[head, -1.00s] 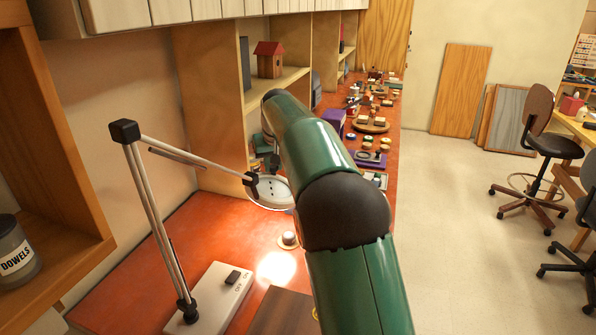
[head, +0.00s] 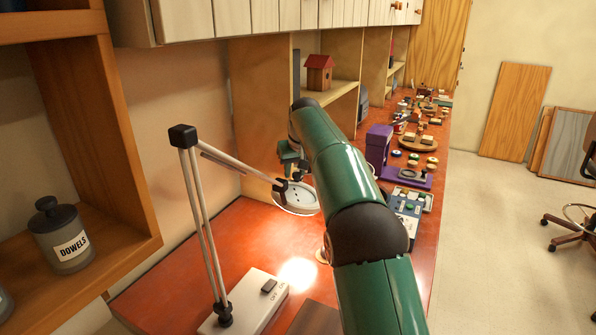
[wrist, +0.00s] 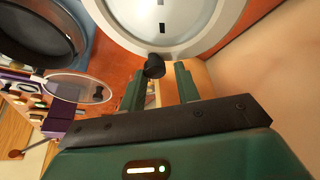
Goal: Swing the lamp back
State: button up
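The desk lamp has a round white head (head: 297,197) on a thin jointed arm (head: 200,215), which rises from a pale base (head: 245,305) with a dark switch. A bright patch lies on the bench under the head. My gripper (head: 290,158) is just behind the lamp head in the head view, partly hidden by my arm. In the wrist view my gripper (wrist: 160,86) is open, its two green fingers apart. The lamp head (wrist: 175,18) fills the top there, and its black knob (wrist: 154,66) shows near the gap between the fingertips. I cannot tell whether they touch.
The orange bench (head: 180,265) runs back along the wall. A purple machine (head: 379,150) and several small items stand farther along it. A shelf (head: 130,240) with a dowel jar (head: 62,235) is at left. Open floor (head: 490,230) lies at right.

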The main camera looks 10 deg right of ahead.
jog(key=shift+w+a+f, duration=0.1)
jog(key=shift+a, duration=0.15)
jog(key=shift+d, duration=0.1)
jog(key=shift+s+d, duration=0.1)
jog(key=shift+s, duration=0.1)
jog(key=v, duration=1.4)
